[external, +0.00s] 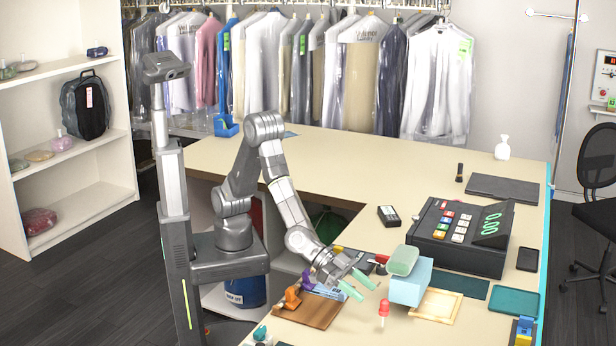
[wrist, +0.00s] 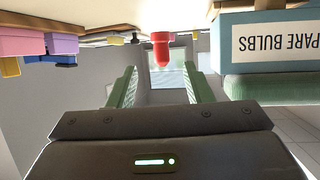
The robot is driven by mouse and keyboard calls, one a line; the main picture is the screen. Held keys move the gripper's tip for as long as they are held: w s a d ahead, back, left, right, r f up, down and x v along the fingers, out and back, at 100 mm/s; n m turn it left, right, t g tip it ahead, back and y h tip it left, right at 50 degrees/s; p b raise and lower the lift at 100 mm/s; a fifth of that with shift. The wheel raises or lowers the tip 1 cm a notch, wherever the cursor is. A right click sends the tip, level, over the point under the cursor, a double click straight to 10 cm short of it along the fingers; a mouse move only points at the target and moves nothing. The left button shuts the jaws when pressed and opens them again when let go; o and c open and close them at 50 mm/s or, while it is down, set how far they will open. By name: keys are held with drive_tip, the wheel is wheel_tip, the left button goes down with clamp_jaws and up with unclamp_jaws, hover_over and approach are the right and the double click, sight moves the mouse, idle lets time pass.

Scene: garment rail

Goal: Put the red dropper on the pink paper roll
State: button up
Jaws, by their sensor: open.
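The red dropper (external: 384,308) stands upright on the counter near its front edge, with a red bulb over a pale lower part. In the wrist view the dropper (wrist: 161,48) shows upside down, roughly centred between my fingers and beyond their tips. My gripper (external: 368,292) has green fingers; it also shows in the wrist view (wrist: 160,78). It is open and empty, just left of the dropper and apart from it. I cannot make out a pink paper roll in either view.
A brown board (external: 308,309) with orange and purple items lies left. A cash register (external: 460,237) stands behind.

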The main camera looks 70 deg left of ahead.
sight(384, 310)
drive_tip(key=shift+p+x, duration=0.6)
drive_tip(key=shift+x, duration=3.35)
drive_tip(key=shift+w+a, duration=0.1)
drive_tip(key=shift+w, duration=0.05)
clamp_jaws()
